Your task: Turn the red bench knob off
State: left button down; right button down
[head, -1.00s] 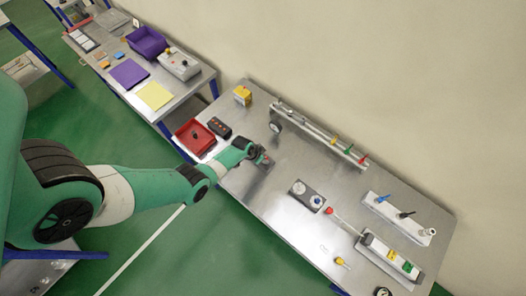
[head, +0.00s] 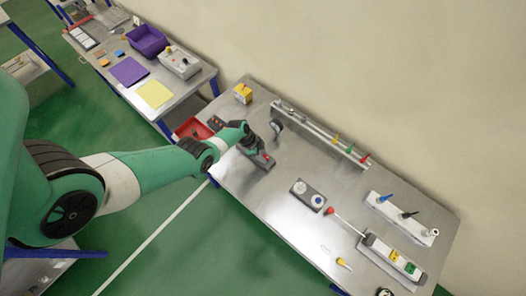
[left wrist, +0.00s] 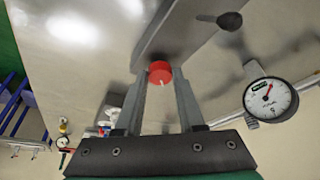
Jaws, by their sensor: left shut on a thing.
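The red knob (left wrist: 160,72) has a white line on its face and sits on a grey block in the left wrist view. The two fingers of my left gripper (left wrist: 160,84) reach up to it, one on each side, and are shut on it. In the head view my left gripper (head: 263,157) is over the small grey block on the steel bench, and the knob is largely hidden by it. The mark's exact setting is hard to read. My right gripper is not in view.
A round gauge (left wrist: 270,97) stands close by. A rail with coloured handles (head: 320,133) runs along the bench back. A grey box with two dials (head: 308,194) and a red-tipped lever (head: 345,221) lie to the right. A red tray (head: 190,127) is partly behind my arm.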

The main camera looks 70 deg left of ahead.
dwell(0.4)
pick_arm(q)
jog(key=c, duration=0.5)
grip_release()
